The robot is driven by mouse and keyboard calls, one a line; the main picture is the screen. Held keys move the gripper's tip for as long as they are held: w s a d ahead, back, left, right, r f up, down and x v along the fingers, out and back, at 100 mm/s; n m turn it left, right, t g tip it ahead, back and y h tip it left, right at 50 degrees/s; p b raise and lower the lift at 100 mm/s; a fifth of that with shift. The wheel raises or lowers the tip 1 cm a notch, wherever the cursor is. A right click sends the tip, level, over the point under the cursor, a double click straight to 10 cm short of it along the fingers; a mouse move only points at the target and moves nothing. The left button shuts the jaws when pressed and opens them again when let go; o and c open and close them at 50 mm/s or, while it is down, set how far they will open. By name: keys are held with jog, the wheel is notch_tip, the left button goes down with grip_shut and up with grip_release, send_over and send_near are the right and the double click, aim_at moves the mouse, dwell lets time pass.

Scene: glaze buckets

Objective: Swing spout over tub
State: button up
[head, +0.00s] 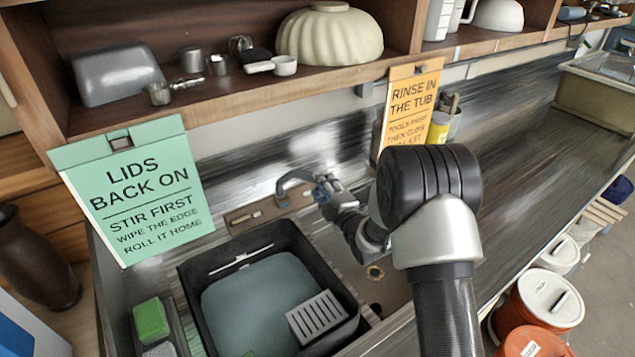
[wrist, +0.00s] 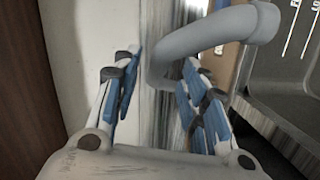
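The grey curved spout (head: 294,175) stands behind the black tub (head: 188,285), near the wall in the head view. Its arch reaches right, to my gripper (head: 325,188). In the wrist view, the spout (wrist: 212,33) comes in from the upper right and bends down close in front of the fingertips, near the right finger. My gripper (wrist: 163,72) is open, with blue-padded fingers apart. I cannot tell whether a finger touches the spout. The tub sits in the sink, holding grey-blue content and a white slotted piece (head: 317,316).
A mint sign (head: 135,190) and an orange sign (head: 412,105) hang from the shelf (head: 240,88) above. A green sponge (head: 151,321) lies left of the tub. Lidded orange buckets (head: 540,305) stand at right. The counter right of my arm looks largely clear.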

jog(key=shift+x, duration=2.1)
jog(key=shift+d, duration=0.1)
jog(key=shift+c, duration=0.2)
grip_shut()
